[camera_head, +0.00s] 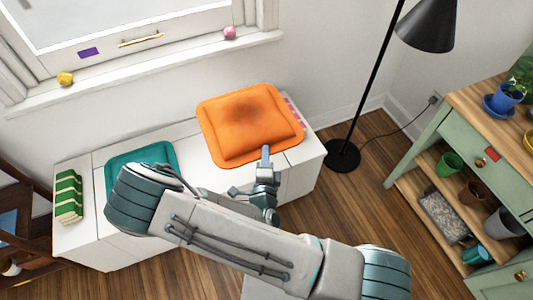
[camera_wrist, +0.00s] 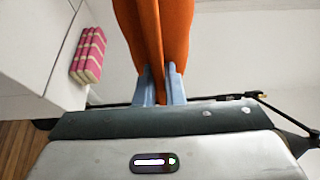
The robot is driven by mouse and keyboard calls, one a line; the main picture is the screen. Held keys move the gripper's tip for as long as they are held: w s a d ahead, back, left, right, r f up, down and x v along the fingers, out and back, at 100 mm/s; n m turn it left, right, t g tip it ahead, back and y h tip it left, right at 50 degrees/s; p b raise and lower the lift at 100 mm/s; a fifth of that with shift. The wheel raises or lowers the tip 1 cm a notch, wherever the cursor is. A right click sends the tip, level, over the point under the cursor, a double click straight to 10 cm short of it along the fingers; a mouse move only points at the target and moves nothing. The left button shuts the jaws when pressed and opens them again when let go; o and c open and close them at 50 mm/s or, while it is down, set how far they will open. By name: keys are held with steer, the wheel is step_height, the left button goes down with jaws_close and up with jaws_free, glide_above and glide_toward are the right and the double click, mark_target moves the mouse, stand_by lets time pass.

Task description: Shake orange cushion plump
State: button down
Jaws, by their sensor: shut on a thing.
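The orange cushion (camera_head: 247,122) is above the right part of the white bench in the head view, with a darker patch in its middle. In the wrist view the orange cushion (camera_wrist: 178,30) runs down between the two fingers. My gripper (camera_head: 266,158) is at the cushion's near edge in the head view. In the wrist view my gripper (camera_wrist: 160,85) is shut on that edge. I cannot tell from the head view whether the cushion touches the bench top.
A teal cushion (camera_head: 141,164) lies on the white bench (camera_head: 90,238), left of the orange one. Green striped books (camera_head: 68,196) are at its left end; pink striped books (camera_wrist: 89,55) are near the cushion. A black floor lamp (camera_head: 343,155) and green shelf (camera_head: 428,145) stand right.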

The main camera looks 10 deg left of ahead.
step_height(320, 180, down, 8)
steer(key=shift+s+r, duration=0.25)
steer(key=shift+s, duration=0.15)
stand_by(0.9)
